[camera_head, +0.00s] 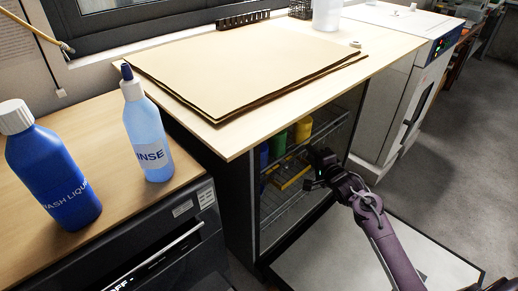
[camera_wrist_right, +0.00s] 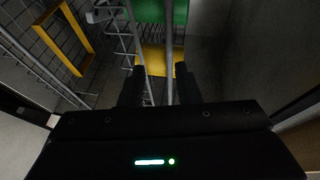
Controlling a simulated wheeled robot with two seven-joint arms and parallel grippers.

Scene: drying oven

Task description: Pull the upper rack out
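The upper rack (camera_head: 325,132) is a wire shelf inside the open cabinet under the wooden worktop, with coloured containers on it. My right gripper (camera_head: 314,168) is at the cabinet opening, close to the front of the upper rack. In the right wrist view its two dark fingers (camera_wrist_right: 160,88) are apart, with a thin metal bar running between them. I cannot tell whether they touch that bar. A lower rack (camera_head: 285,205) sits below. My left gripper is not in view.
Blue, green (camera_head: 303,130) and yellow containers are in the cabinet; a yellow frame (camera_head: 291,174) lies lower. The cabinet door (camera_head: 350,250) is open in front. Two bottles, dark blue (camera_head: 52,175) and light blue (camera_head: 148,140), stand on the left counter. Floor at right is clear.

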